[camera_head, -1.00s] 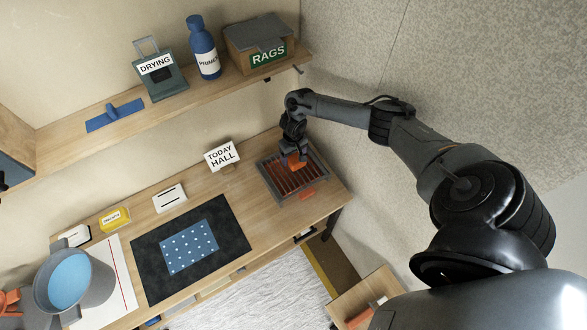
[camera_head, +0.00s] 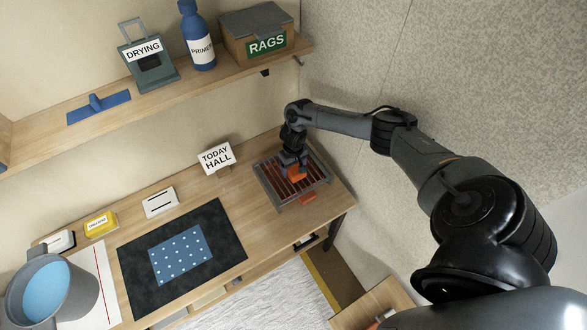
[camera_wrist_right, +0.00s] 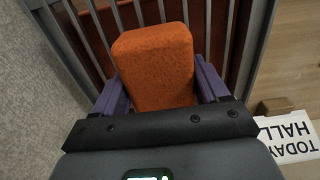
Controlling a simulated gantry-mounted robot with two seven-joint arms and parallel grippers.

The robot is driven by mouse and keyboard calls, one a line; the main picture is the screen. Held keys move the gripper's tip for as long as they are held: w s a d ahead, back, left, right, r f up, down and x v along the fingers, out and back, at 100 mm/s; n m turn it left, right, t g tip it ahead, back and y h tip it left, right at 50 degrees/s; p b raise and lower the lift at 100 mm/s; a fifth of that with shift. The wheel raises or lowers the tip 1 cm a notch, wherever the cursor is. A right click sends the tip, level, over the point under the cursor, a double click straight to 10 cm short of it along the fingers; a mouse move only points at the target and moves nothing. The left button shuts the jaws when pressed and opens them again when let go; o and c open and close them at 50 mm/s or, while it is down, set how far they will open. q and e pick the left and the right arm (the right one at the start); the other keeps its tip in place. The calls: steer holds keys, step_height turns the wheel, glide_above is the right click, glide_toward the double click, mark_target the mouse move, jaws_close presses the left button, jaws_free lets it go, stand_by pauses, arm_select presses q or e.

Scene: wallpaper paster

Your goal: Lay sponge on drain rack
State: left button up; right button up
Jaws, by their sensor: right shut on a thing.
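The orange sponge (camera_wrist_right: 155,65) is between the purple fingers of my right gripper (camera_wrist_right: 165,95) in the right wrist view, and the gripper is shut on it. In the head view the sponge (camera_head: 297,174) shows below my right gripper (camera_head: 292,165), over the drain rack (camera_head: 267,187). The rack has a grey frame and metal bars over a reddish-brown bottom; its bars (camera_wrist_right: 200,22) also show in the wrist view. I cannot tell whether the sponge touches the bars. My left gripper is not in view.
A "TODAY HALL" sign (camera_head: 217,157) stands left of the rack. A dark mat (camera_head: 215,222) with a blue dotted sheet (camera_head: 180,254) and a grey bucket (camera_head: 82,292) lie further left. A shelf (camera_head: 150,105) with a rags box (camera_head: 258,40) runs above.

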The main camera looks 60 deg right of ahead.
steer(key=shift+f, duration=0.15)
steer(key=o, duration=1.1)
steer(key=shift+r, duration=0.2)
